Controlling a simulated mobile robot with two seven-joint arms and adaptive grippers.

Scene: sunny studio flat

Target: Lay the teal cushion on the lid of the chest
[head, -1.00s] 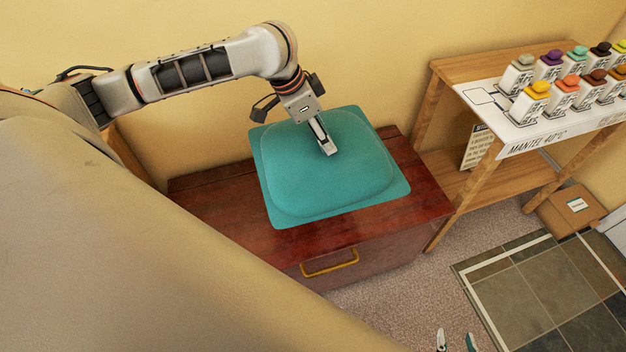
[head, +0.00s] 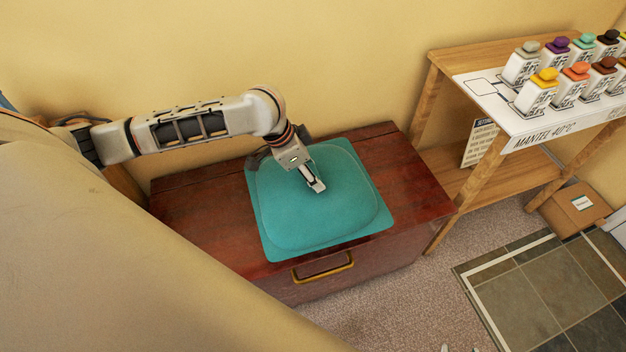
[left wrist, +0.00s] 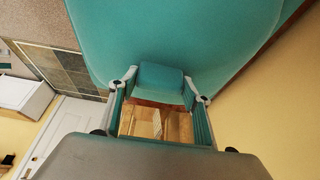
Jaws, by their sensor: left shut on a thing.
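The teal cushion (head: 335,215) lies flat over the chest, its front edge reaching the lid's front edge near the handle. Whether its underside touches the lid everywhere is hidden. The dark red wooden chest (head: 190,215) has a bare strip of lid to the left and right of the cushion. My left gripper (head: 316,187) is shut on the cushion at its upper middle. In the left wrist view the cushion (left wrist: 180,35) fills the top, and a teal piece sits between the fingers (left wrist: 160,85). Only the fingertips of my right gripper (head: 460,349) show at the bottom edge, apart.
A brass handle (head: 322,268) is on the chest front. A wooden shelf unit (head: 440,75) with several capped bottles stands close to the chest's right. A cardboard box (head: 572,207) sits on the floor by it. Carpet (head: 400,305) and a tiled patch (head: 545,295) lie clear in front.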

